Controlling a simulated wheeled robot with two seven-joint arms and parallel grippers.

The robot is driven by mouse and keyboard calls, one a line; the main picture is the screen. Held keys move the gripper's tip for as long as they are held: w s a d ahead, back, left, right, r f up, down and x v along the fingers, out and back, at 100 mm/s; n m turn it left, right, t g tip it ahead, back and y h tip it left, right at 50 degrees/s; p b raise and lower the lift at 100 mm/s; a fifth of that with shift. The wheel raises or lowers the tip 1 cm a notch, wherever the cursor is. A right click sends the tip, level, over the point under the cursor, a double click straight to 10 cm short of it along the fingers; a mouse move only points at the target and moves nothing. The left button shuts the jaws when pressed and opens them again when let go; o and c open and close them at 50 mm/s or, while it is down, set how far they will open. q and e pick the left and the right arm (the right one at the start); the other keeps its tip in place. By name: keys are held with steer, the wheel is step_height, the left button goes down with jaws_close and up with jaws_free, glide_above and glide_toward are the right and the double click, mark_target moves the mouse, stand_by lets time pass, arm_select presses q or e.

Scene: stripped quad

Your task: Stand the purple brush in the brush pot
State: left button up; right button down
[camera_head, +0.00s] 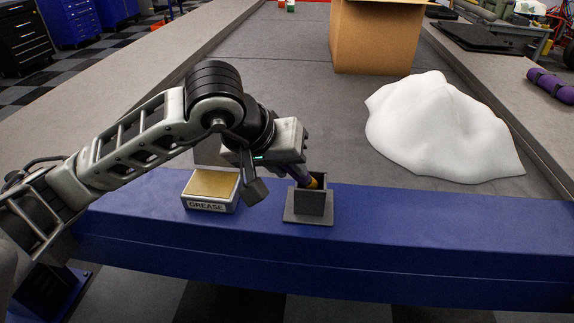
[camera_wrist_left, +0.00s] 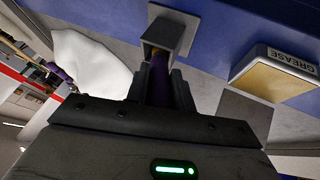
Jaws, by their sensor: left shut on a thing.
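The purple brush (camera_head: 313,183) is held by my left gripper (camera_head: 283,180), and a yellow band shows on it near the pot. The brush pot (camera_head: 310,203) is a dark square holder on a flat base, upright on the blue beam. The brush's lower end reaches the pot's mouth; how deep it sits inside is hidden. In the left wrist view the purple brush (camera_wrist_left: 158,85) runs between the fingers towards the mouth of the pot (camera_wrist_left: 178,30). The brush looks slightly tilted in the head view. My right gripper is not in view.
A grease tin (camera_head: 211,188) stands left of the pot on the blue beam (camera_head: 430,225). A white draped mound (camera_head: 440,125) and a cardboard box (camera_head: 375,38) are behind. A purple roll (camera_head: 548,85) lies on the right ledge. The beam right of the pot is clear.

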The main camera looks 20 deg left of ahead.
arm_select(q)
steer(key=shift+f, duration=0.1)
steer(key=o, duration=1)
steer(key=shift+r+p, duration=0.6)
steer(key=shift+p, duration=0.15)
steer(key=v, duration=1.2)
